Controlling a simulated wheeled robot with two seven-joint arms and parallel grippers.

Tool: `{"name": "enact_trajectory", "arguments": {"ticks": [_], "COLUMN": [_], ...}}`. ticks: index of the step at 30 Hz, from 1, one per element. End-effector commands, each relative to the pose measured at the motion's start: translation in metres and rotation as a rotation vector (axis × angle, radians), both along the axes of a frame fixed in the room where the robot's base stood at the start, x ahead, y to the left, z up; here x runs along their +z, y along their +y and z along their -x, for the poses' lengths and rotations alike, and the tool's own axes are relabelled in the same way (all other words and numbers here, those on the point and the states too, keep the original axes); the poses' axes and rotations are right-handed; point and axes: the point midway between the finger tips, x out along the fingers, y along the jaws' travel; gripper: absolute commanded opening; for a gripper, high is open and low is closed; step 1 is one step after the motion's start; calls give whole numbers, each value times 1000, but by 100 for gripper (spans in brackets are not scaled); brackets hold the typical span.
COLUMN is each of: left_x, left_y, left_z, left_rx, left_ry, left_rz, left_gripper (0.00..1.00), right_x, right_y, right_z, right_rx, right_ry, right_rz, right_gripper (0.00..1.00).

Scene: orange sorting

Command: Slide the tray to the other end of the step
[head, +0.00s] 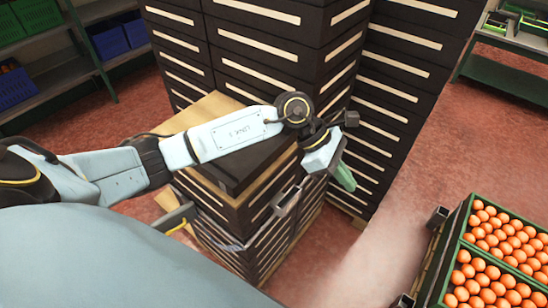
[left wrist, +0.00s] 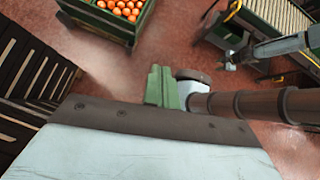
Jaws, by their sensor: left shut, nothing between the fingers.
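A low stack of dark drawers (head: 235,215) with a pale wooden top (head: 207,108) stands left of centre in the head view. A flat dark panel (head: 262,163) lies on that top, partly hidden behind my left arm; I cannot tell surely whether it is the tray. My left gripper (head: 344,178) has green fingers, shut and empty, just right of the stack and apart from it. In the left wrist view its fingers (left wrist: 160,86) hang over bare floor. A pale arm, probably my right, ends in a small, unclear gripper (left wrist: 230,62) there.
Tall dark drawer stacks (head: 400,85) rise behind the low one. A metal handle (head: 286,200) juts from its front. Green crates of oranges (head: 466,240) stand at right, and shelves with blue bins (head: 108,42) at far left. Red floor lies clear between the stack and crates.

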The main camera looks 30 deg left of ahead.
Motion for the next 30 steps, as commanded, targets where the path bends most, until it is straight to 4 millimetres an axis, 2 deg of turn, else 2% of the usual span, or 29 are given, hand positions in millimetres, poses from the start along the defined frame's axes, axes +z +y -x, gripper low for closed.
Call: {"name": "enact_trajectory", "arguments": {"ticks": [1, 3, 6, 10, 13, 17, 30], "left_x": [-3, -7, -3, 6, 6, -7, -94], "left_y": [28, 66, 113, 151, 163, 164, 165], "left_z": [-7, -13, -19, -23, -23, -23, -22], "left_rx": [-59, -125, -183, -216, -225, -227, -224], "left_ry": [-39, -66, -71, -57, -45, -42, -41], "left_rz": [-160, -358, -579, -748, -802, -809, -806], "left_gripper": [0, 0, 0, 0, 0, 0, 0], "right_x": [1, 1, 2, 2, 3, 5, 17], "right_y": [0, 0, 0, 0, 1, 2, 3], "right_z": [0, 0, 0, -1, -1, -2, -3], "right_rx": [0, 0, 0, 0, 0, -1, -1], "right_ry": [0, 0, -1, -2, -2, -3, -5], "right_rz": [0, 0, 0, 0, -1, -3, -4], "right_gripper": [36, 36, 36, 36, 36, 36, 36]}}
